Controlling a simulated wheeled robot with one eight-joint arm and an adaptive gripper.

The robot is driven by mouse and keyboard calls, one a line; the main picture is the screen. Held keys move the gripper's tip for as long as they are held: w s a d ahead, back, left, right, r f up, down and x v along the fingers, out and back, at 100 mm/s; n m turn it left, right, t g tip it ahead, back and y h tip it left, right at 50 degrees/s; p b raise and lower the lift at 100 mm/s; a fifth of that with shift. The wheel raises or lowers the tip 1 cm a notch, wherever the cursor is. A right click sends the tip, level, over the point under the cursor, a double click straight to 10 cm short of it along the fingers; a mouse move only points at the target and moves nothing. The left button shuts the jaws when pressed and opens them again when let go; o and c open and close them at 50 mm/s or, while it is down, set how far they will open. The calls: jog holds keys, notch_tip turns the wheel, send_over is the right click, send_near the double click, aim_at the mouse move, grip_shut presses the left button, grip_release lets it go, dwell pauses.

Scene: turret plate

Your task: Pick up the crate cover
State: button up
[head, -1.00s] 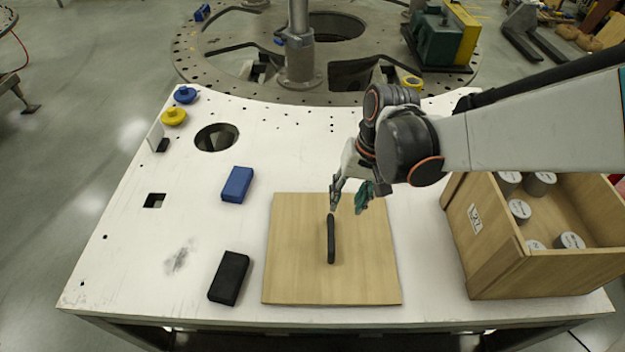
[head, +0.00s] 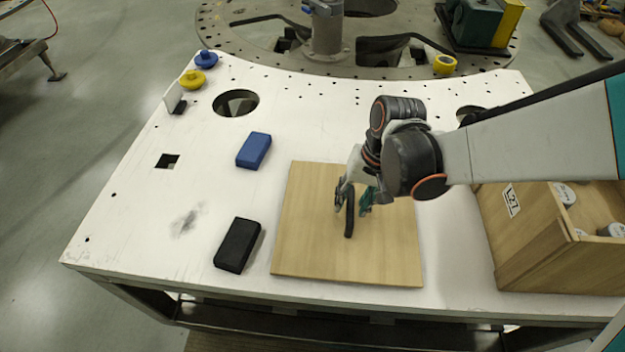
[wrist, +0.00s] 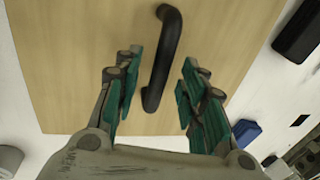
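The crate cover (head: 310,235) is a flat square wooden board lying on the white table, with a black bar handle (head: 349,222) standing up from its middle. In the wrist view the handle (wrist: 163,60) runs from the top centre down between my fingers. My gripper (head: 354,197) is at the far end of the handle, with one finger on each side of it. In the wrist view my gripper (wrist: 152,98) is open, with gaps between its green pads and the handle. The crate (head: 535,250), marked L27, stands right of the cover.
Grey cylinders (head: 565,193) are in the crate. A black block (head: 238,246) and a blue block (head: 254,150) lie left of the cover. Yellow (head: 192,80) and blue (head: 207,58) knobs sit at the back left. A round hole (head: 236,103) is in the table.

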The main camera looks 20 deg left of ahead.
jog(key=shift+a+f+b, duration=0.25)
jog(key=shift+f+b, duration=0.25)
jog(key=shift+f, duration=0.65)
jog(key=shift+s+r, duration=0.1)
jog(key=shift+s, duration=0.05)
jog(key=shift+c, duration=0.6)
grip_shut()
jog(key=shift+r, duration=0.1)
